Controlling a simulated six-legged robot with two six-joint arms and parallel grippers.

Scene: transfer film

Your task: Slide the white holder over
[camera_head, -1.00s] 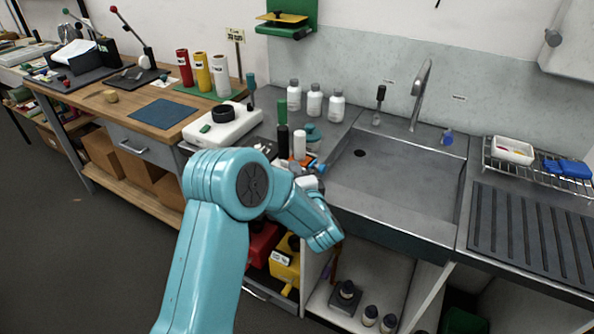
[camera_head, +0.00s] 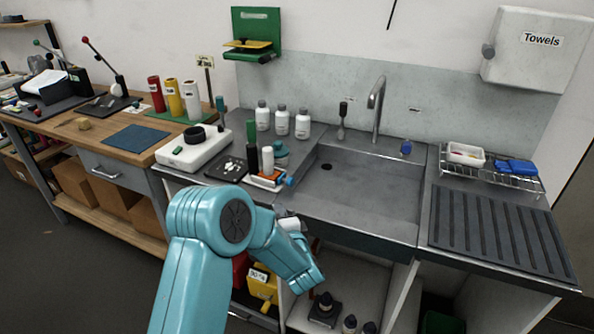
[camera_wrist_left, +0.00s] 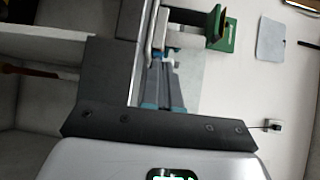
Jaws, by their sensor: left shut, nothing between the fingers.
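A small white holder (camera_head: 262,184) stands on the steel counter, left of the sink, in the head view. A white bottle with an orange base (camera_head: 268,163) and dark, green-topped cylinders (camera_head: 252,150) stand at it; a blue knob (camera_head: 289,181) shows at its right end. My left gripper (camera_head: 290,222) is small and partly hidden by my arm, in front of the counter edge, apart from the holder. In the wrist view its blue-marked fingers (camera_wrist_left: 163,105) are shut and empty. My right gripper is not in view.
The sink (camera_head: 350,190) lies right of the holder. A black tray (camera_head: 226,168) and a white device (camera_head: 195,147) are on its left. Several white bottles (camera_head: 282,122) stand behind. A ribbed dark mat (camera_head: 500,235) covers the right counter.

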